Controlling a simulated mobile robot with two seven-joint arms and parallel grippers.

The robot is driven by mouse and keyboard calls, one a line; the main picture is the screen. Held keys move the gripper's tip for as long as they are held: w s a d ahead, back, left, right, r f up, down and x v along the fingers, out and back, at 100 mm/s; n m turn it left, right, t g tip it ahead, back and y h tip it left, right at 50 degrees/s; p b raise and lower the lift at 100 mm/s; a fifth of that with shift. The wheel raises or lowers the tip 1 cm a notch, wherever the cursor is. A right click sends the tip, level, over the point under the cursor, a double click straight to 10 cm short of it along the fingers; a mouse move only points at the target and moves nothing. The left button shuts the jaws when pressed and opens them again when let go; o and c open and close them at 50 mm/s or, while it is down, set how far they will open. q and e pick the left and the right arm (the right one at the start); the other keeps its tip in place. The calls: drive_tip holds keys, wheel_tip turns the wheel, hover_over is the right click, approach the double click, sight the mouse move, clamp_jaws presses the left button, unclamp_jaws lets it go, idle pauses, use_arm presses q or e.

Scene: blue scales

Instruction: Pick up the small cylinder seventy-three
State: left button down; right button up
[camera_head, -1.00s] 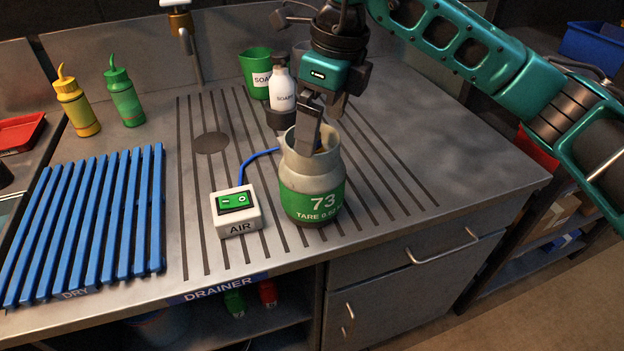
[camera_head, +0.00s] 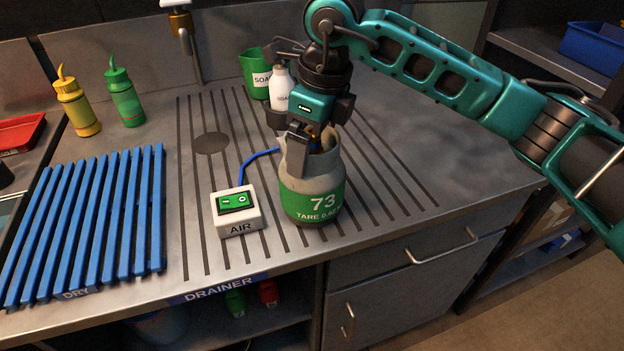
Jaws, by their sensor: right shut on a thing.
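The small cylinder seventy-three (camera_head: 313,196) is a grey gas bottle with a green band reading "73" and "TARE". It stands upright on the grooved drainer, right of the white AIR switch box. My right gripper (camera_head: 308,150) comes down from above onto its top and is shut on it at the collar. The gripper hides part of the cylinder's top. The cylinder appears to be on the drainer surface. My left gripper is not in view.
The AIR switch box (camera_head: 238,212) with a blue cable stands close left. A white soap bottle (camera_head: 281,90) and green soap cup (camera_head: 254,72) stand behind. A blue slatted rack (camera_head: 85,225) lies left; green (camera_head: 124,92) and yellow (camera_head: 76,100) bottles stand behind it. The right counter is clear.

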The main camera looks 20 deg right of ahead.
drive_tip(key=c, duration=0.9)
drive_tip(key=shift+r, duration=0.1)
drive_tip(key=shift+c, duration=0.5)
